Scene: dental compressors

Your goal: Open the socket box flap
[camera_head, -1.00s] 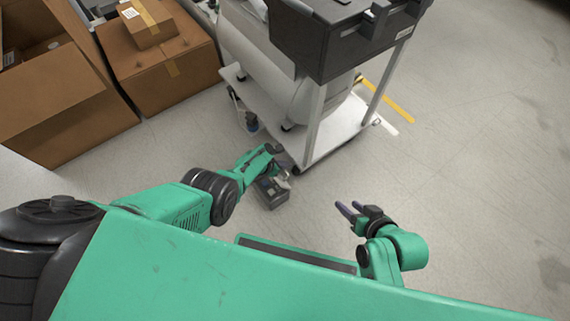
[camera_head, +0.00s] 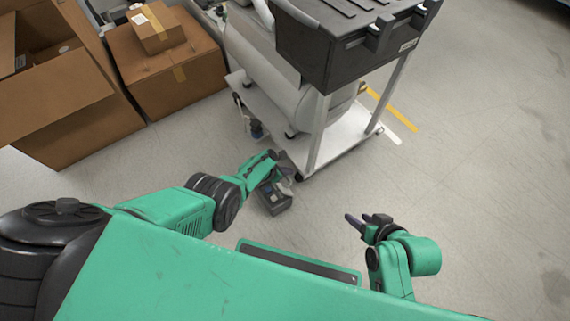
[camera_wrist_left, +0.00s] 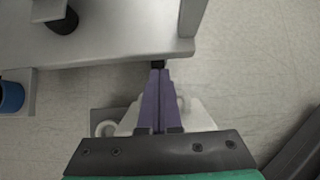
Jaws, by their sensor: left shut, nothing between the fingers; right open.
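My left gripper (camera_head: 283,172) reaches low beside the near corner of the white cart. In the left wrist view its purple fingers (camera_wrist_left: 159,100) are together with nothing between them, and their tips are close to the cart's shelf edge. A small dark grey box-like part (camera_head: 273,200) with a bit of blue shows just below the left gripper; I cannot tell whether it is the socket box or part of my wrist. No flap can be made out. My right gripper (camera_head: 366,221) is open and empty over bare floor, right of the cart's near corner.
The white cart (camera_head: 345,132) carries a grey tank (camera_head: 293,106) low down and a black case (camera_head: 345,50) on top. Cardboard boxes (camera_head: 165,75) stand at the upper left. A blue item (camera_wrist_left: 11,97) shows at the wrist view's left edge. Floor on the right is clear.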

